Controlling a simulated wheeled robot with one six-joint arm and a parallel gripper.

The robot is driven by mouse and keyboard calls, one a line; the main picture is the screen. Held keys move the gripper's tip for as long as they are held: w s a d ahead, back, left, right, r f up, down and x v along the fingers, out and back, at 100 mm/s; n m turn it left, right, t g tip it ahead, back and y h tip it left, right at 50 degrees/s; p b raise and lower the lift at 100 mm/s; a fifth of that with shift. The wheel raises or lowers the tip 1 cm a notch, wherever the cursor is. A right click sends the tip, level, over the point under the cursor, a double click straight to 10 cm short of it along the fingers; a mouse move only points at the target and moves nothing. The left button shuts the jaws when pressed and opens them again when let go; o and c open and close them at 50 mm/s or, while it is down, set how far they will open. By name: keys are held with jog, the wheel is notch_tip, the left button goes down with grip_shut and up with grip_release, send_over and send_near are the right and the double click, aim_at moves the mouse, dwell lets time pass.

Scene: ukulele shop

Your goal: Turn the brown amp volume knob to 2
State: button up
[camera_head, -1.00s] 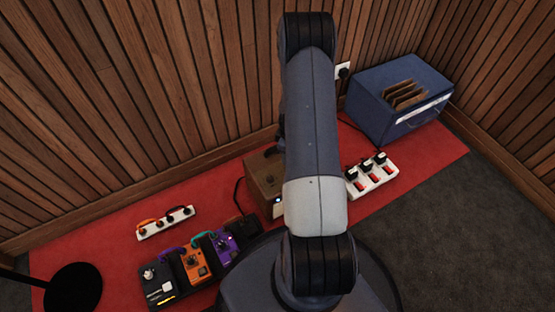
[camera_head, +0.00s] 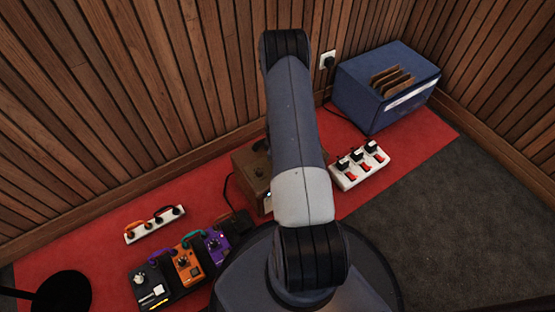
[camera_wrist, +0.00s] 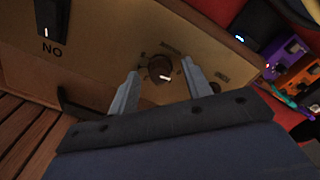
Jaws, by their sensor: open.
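The brown amp (camera_head: 249,180) stands on the red carpet in the head view, partly hidden behind my arm. In the wrist view its tan panel (camera_wrist: 105,62) fills much of the picture, tilted. A round dark volume knob (camera_wrist: 158,66) with a white pointer mark sits on that panel. The pointer is toward the lower right in the picture. The small lettering around it is too blurred to read. My gripper (camera_wrist: 160,69) is open, with one finger on each side of the knob and visible gaps between. My gripper is hidden in the head view.
A dark piece marked "NO" (camera_wrist: 52,45) is at the wrist view's upper left. A pedal row (camera_head: 183,262) and white strip (camera_head: 154,224) lie left of the amp.

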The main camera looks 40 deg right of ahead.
jog(key=shift+c, duration=0.6)
jog(key=c, duration=0.9)
jog(key=shift+o, duration=0.2)
jog(key=shift+m, duration=0.3)
jog(key=m+b, duration=0.1)
jog(key=m, duration=0.1)
jog(key=shift+m, duration=0.4)
jog(key=m+b, duration=0.1)
jog(key=m, duration=0.3)
jog(key=shift+m, duration=0.3)
jog(key=m+b, duration=0.1)
jog(key=m, duration=0.3)
jog(key=shift+m+b, duration=0.4)
jog(key=shift+m, duration=1.4)
